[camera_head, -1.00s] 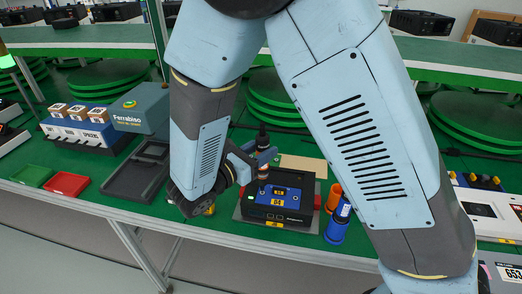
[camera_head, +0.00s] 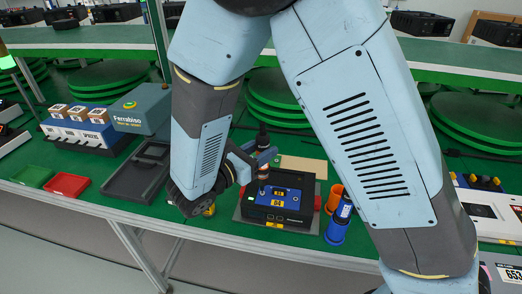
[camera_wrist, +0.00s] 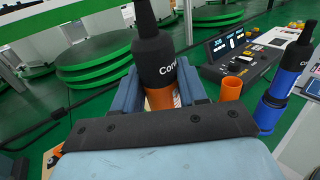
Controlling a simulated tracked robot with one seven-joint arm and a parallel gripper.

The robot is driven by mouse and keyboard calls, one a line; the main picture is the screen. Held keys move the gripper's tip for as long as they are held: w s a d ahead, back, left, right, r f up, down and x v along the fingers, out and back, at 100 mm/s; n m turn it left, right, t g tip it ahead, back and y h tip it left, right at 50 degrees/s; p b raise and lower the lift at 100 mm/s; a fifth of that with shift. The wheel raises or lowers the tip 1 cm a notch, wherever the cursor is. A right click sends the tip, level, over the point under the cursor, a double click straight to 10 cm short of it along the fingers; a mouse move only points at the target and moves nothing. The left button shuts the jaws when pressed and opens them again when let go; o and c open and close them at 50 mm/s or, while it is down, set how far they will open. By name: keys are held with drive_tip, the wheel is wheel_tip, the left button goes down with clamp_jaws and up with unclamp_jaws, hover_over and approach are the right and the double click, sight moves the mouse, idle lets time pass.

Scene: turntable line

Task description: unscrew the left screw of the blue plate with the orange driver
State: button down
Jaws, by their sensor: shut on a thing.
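The orange driver (camera_wrist: 163,98), with a black upper body, stands roughly upright in my gripper (camera_wrist: 160,88), which is shut on it. In the head view my gripper (camera_head: 262,160) holds the driver (camera_head: 263,139) over the left part of the blue plate (camera_head: 287,196). The plate lies on top of a black box marked 04. The driver's lower end is close to the plate's left side. The left screw is too small or hidden to make out, and I cannot tell whether the tip touches it.
An empty orange holder (camera_head: 334,198) and a blue driver (camera_head: 344,211) in a blue holder (camera_head: 336,232) stand right of the box. A dark tray (camera_head: 135,178), a red bin (camera_head: 67,186) and a green bin (camera_head: 33,176) are to the left. Green table space lies between tray and box.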

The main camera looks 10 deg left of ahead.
sight(260, 131)
idle(0.4)
drive_tip(key=shift+r, duration=3.05)
drive_tip(key=shift+f, duration=0.1)
